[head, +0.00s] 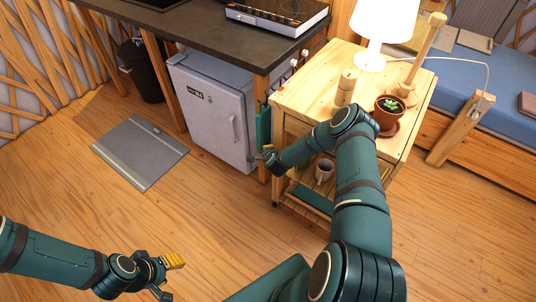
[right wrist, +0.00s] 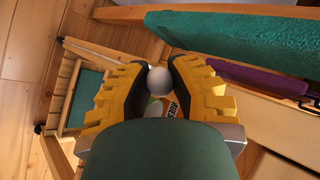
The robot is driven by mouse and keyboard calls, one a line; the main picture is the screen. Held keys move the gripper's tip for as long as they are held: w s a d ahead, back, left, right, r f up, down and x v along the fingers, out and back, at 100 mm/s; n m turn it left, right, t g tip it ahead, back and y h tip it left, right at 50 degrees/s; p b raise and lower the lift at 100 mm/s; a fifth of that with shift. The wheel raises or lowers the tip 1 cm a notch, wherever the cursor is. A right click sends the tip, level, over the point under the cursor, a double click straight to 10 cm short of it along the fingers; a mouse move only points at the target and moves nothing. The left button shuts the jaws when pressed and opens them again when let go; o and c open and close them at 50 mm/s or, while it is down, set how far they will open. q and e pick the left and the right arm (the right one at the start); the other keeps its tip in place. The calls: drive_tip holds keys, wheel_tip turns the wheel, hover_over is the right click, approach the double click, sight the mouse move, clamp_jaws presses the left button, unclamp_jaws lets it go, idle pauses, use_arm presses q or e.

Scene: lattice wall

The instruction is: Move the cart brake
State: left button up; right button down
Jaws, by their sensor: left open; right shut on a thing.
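The wooden cart (head: 300,104) stands right of the counter. A white round knob (right wrist: 157,77), which looks like the end of the cart brake, sits between the dark pads of my right gripper (right wrist: 158,78), which is shut on it. Any lever below the knob is hidden. In the head view my right gripper (head: 268,153) is at the cart's left side, mostly covered by its own wrist. My left gripper (head: 167,275) is open and empty, low over the floor at bottom left, far from the cart.
On the cart top are a lit lamp (head: 383,22), a potted plant (head: 388,112) and a wooden canister (head: 345,88). A mug (head: 324,171) stands on a lower shelf. A green cloth (head: 263,130) hangs beside the small fridge (head: 215,112).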

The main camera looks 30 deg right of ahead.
drive_tip(key=shift+d+r, duration=0.1)
drive_tip(key=c, duration=0.7)
unclamp_jaws()
drive_tip(key=shift+c, duration=0.2)
drive_tip(key=v, duration=1.2)
drive_tip(key=s+a+r+n+g+y, duration=0.2)
drive_tip(key=s+a+n+y, duration=0.4)
drive_tip(key=a, duration=0.5)
drive_tip(key=s+a+r+n+g+y, duration=0.15)
drive_tip(key=s+a+n, duration=0.25)
drive_tip(key=a+n, duration=0.6)
drive_tip(key=s+a+r+n+g, duration=0.2)
drive_tip(key=s+a+n+g, duration=0.2)
drive_tip(key=s, duration=0.5)
drive_tip(key=shift+a+r+n, duration=0.3)
drive_tip(key=shift+a, duration=0.15)
